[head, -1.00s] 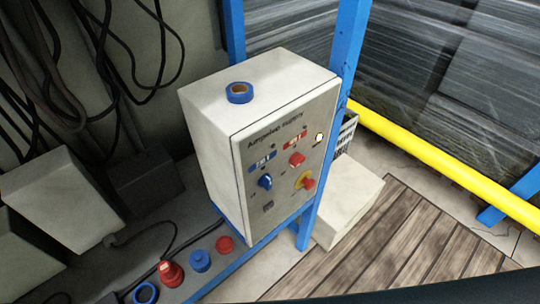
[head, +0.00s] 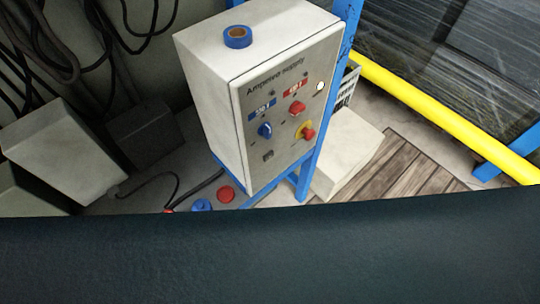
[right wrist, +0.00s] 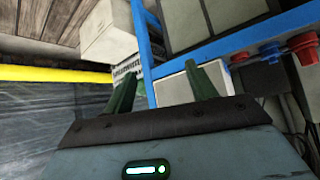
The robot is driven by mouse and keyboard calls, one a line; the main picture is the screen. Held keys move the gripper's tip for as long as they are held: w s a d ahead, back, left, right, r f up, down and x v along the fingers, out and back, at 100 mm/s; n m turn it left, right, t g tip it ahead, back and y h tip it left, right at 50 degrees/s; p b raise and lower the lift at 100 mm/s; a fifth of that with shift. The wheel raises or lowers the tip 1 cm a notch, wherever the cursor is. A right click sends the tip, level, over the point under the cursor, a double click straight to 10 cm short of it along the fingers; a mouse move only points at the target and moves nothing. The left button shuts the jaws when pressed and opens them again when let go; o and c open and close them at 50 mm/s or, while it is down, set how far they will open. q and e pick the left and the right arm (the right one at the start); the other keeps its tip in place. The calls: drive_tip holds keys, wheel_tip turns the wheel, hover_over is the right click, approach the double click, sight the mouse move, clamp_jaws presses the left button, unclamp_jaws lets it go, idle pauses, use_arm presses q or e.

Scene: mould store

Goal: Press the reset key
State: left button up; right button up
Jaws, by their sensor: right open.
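The pale control cabinet (head: 215,100) marked "Ampreive supply" stands on a blue frame in the head view. Its front panel carries a blue knob (head: 265,131), a red knob (head: 297,108), a red knob on a yellow plate (head: 307,132), a white round button (head: 320,88) and a small dark square (head: 268,156). I cannot tell which part is the reset key; the small lettering is unreadable. My right gripper (right wrist: 162,88) shows two green fingers apart, with nothing between them, in the right wrist view. It is not seen in the head view. My left gripper is in neither view.
A blue tape roll (head: 237,37) lies on the cabinet top. A blue upright (head: 312,165) runs beside the cabinet. A yellow rail (head: 430,108) crosses at right, above wooden boards (head: 400,170). Red and blue sockets (right wrist: 270,53) show in the right wrist view.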

clamp_jaws()
idle(1.5)
